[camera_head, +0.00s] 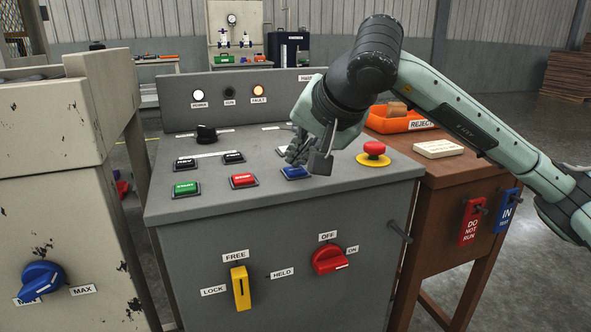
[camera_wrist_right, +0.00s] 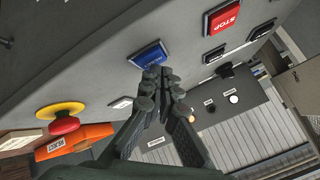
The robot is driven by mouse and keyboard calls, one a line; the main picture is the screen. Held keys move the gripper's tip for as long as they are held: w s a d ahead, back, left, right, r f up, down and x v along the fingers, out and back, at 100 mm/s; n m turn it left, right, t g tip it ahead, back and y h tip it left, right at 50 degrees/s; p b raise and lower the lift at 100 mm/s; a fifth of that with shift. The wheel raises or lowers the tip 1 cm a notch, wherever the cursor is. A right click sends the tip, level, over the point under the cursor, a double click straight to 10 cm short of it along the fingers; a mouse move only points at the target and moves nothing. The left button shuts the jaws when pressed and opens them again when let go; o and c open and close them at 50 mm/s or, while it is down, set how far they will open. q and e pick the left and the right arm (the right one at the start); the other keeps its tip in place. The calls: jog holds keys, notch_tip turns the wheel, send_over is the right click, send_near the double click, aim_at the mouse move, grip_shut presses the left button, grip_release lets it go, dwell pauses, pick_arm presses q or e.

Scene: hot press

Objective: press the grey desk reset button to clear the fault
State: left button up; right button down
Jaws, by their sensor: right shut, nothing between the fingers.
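The grey desk (camera_head: 215,207) carries a blue button (camera_head: 293,173) on its sloped top, right of the red STOP button (camera_head: 243,181) and the green START button (camera_head: 186,189). I cannot read the blue button's label, and no grey button shows. The orange FAULT lamp (camera_head: 259,87) on the back panel is lit. My right gripper (camera_head: 298,160) is shut and empty over the desk, just behind the blue button. In the right wrist view its fingertips (camera_wrist_right: 158,74) overlap the edge of the blue button (camera_wrist_right: 149,54); I cannot tell whether they touch it. My left gripper is not in view.
A red mushroom button (camera_head: 374,149) on a yellow base stands right of the gripper. A black knob (camera_head: 206,133) stands at the desk's back left. An orange REJECT bin (camera_head: 398,120) sits on the brown table at right.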

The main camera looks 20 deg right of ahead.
aim_at(298, 172)
jog(key=shift+f+b, duration=0.4)
jog(key=shift+b, duration=0.05)
dwell(0.3)
jog(key=shift+r, duration=0.1)
jog(key=shift+r+p, duration=0.45)
jog(key=shift+r, duration=0.3)
jog(key=shift+r+p, duration=1.55)
jog(key=shift+r, duration=1)
jog(key=shift+f, duration=0.1)
